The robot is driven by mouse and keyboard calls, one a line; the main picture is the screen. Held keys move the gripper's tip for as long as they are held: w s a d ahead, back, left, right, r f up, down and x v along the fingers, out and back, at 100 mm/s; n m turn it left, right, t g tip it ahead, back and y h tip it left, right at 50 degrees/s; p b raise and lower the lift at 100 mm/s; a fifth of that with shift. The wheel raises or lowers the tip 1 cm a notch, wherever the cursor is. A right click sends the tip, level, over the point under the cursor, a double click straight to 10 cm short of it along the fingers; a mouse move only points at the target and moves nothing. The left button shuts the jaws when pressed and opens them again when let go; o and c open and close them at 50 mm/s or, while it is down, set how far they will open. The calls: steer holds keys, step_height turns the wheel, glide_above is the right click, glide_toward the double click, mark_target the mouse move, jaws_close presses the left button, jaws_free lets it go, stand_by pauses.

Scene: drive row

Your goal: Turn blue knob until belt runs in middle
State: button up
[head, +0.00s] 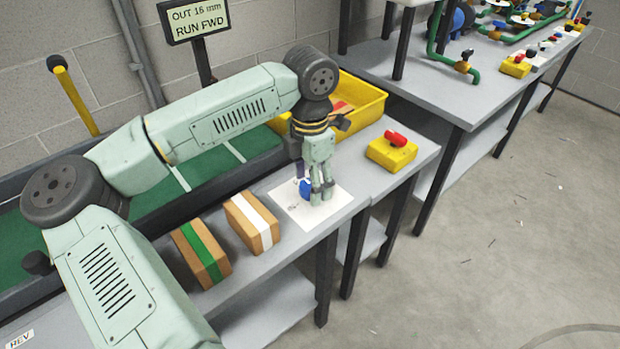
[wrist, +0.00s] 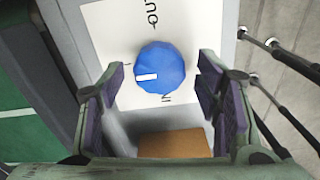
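The blue knob (wrist: 160,68) sits on a white plate (wrist: 110,28) with dark lettering, and a white mark on its face points left in the wrist view. In the head view the knob (head: 305,187) shows partly behind my fingers. My gripper (head: 321,197) is pointed down over the plate. In the wrist view its two fingers (wrist: 161,90) stand apart with the knob between and beyond them, not touching it. The belt (head: 215,160) is green and lies behind the bench, partly hidden by my arm. A display (head: 195,18) reads "OUT 16 mm RUN FWD".
Two brown boxes, one with a green band (head: 201,254) and one with a white band (head: 252,222), stand beside the plate. A yellow switch box (head: 391,153) with a red top is to the right. A yellow bin (head: 358,100) stands behind my gripper.

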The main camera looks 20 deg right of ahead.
steer(key=c, duration=1.1)
steer(key=shift+o, duration=0.2)
steer(key=shift+f+n+b, duration=0.1)
steer(key=shift+n+b, duration=0.2)
steer(key=shift+b, duration=0.2)
steer(key=shift+f+n+b, duration=0.1)
steer(key=shift+n+b, duration=0.4)
steer(key=shift+b, duration=0.25)
steer(key=n+b, duration=0.2)
steer(key=shift+n+b, duration=0.3)
steer(key=shift+b, duration=0.05)
steer(key=n+b, duration=0.2)
steer(key=n, duration=0.1)
steer(key=shift+b, duration=0.35)
steer(key=shift+r+n+b, duration=0.2)
steer(key=shift+n+b, duration=0.6)
steer(key=shift+n, duration=0.7)
